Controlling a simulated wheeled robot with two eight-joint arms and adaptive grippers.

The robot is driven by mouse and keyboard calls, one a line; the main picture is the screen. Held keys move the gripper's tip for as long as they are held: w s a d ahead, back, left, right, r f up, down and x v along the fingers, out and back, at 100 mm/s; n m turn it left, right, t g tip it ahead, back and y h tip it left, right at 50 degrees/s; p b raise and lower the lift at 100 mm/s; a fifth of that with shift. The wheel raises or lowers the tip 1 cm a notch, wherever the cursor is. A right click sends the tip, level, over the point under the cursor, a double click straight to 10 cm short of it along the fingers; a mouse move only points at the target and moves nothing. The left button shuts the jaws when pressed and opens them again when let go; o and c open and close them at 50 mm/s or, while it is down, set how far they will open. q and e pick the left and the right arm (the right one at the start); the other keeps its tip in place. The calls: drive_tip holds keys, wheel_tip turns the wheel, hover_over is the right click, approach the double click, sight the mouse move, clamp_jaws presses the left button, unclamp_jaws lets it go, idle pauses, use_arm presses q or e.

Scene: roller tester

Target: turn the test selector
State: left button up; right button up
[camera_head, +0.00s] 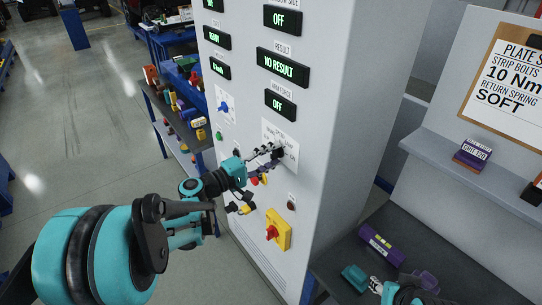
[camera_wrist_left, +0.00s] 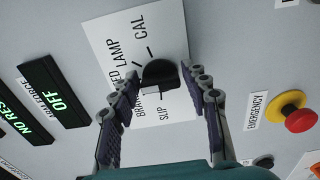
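The test selector is a black knob on a white label plate, seen in the left wrist view (camera_wrist_left: 159,74) and on the cabinet front in the head view (camera_head: 279,152). The plate (camera_wrist_left: 112,40) carries LAMP, CAL, SLIP and other words partly hidden by a finger. My left gripper (camera_wrist_left: 160,80) is open, its fingertips on either side of the knob with visible gaps. It also shows in the head view (camera_head: 266,160) in front of the plate. I cannot tell which word the knob points at. My right gripper (camera_head: 380,287) is low at the right; its finger state is unclear.
A red emergency button (camera_wrist_left: 300,120) is right of the selector in the wrist view. A yellow and red rotary switch (camera_head: 277,231) sits lower on the cabinet (camera_head: 345,90). A blue knob (camera_head: 224,106) is at its left.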

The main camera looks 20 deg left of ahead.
use_arm(q)
drive_tip(key=shift+o, duration=0.3)
drive_tip(key=v, duration=1.2)
drive_tip(key=s+d+f+m+g+y, duration=0.4)
drive_tip(key=s+d+f+g, duration=0.25)
drive_tip(key=d, duration=0.35)
drive_tip(key=s+a+f+m+y, duration=0.3)
drive_tip(key=s+m+y, duration=0.3)
drive_tip(key=s, duration=0.3)
drive_tip(key=shift+s+a+f+y, duration=0.3)
drive_tip(key=shift+f+y, duration=0.2)
drive_tip(key=shift+f, duration=0.2)
